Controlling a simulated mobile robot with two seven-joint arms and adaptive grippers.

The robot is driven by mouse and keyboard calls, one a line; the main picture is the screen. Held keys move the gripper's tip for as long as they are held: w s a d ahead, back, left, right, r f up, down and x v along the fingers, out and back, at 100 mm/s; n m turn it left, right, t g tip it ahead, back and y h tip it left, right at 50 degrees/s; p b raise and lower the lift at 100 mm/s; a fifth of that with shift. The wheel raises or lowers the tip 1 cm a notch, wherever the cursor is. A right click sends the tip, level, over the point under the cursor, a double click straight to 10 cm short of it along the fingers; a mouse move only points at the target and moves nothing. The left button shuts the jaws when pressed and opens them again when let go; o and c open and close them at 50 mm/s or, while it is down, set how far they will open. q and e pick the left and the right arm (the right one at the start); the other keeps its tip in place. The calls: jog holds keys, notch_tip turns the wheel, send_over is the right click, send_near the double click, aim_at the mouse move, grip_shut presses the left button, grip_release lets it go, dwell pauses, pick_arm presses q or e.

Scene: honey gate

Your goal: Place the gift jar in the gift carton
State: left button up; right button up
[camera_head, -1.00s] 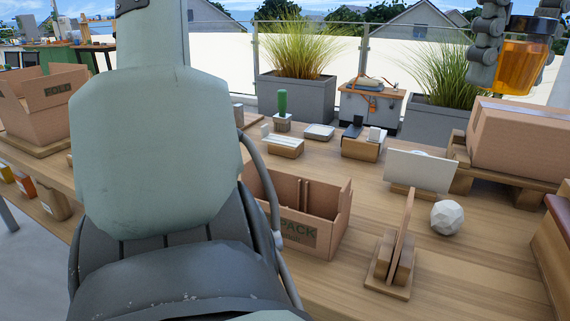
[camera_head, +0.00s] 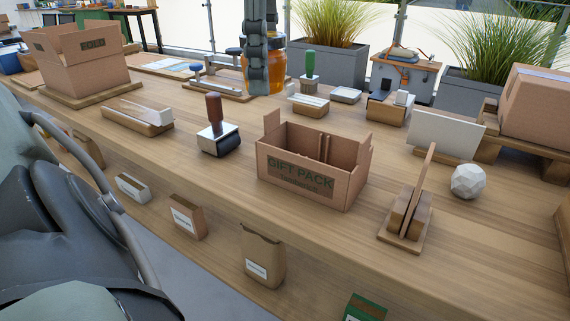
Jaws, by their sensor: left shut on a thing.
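The gift jar (camera_head: 277,66) is an amber honey jar, upright and partly hidden behind the gripper fingers. My left gripper (camera_head: 258,76) comes down from the top of the view and is shut on the jar. The gift carton (camera_head: 298,180), a brown open-topped box marked GIFT PACK, stands on the table in the middle. Upright cardboard pieces show inside it; its floor is hidden. The gripper and jar appear above and a little left of the carton in the picture, apart from it. The jar's height over the table is hard to tell. My right gripper is not in view.
A stamp with a wooden handle (camera_head: 214,120) stands left of the carton. A wooden stand with an upright card (camera_head: 408,207) and a white faceted ball (camera_head: 468,182) are to its right. A carton marked FOLD (camera_head: 92,65) stands far left. The table front before the carton is clear.

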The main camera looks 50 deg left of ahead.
pick_arm(q)
jog(key=shift+f, duration=0.25)
jog(key=w+d+f, duration=0.2)
jog(key=w+f, duration=0.1)
jog(key=w+d+f, duration=0.2)
jog(key=w+f, duration=0.1)
jog(key=f, duration=0.1)
jog(key=w+d+f+p, duration=0.1)
jog(key=w+d+f, duration=0.1)
jog(key=w+f, duration=0.1)
jog(key=shift+w+d+f, duration=0.15)
jog(key=shift+w+f, duration=0.05)
jog(key=shift+f, duration=0.1)
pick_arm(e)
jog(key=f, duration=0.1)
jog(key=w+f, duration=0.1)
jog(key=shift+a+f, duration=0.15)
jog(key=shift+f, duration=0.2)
pick_arm(q)
jog(key=shift+f, duration=0.1)
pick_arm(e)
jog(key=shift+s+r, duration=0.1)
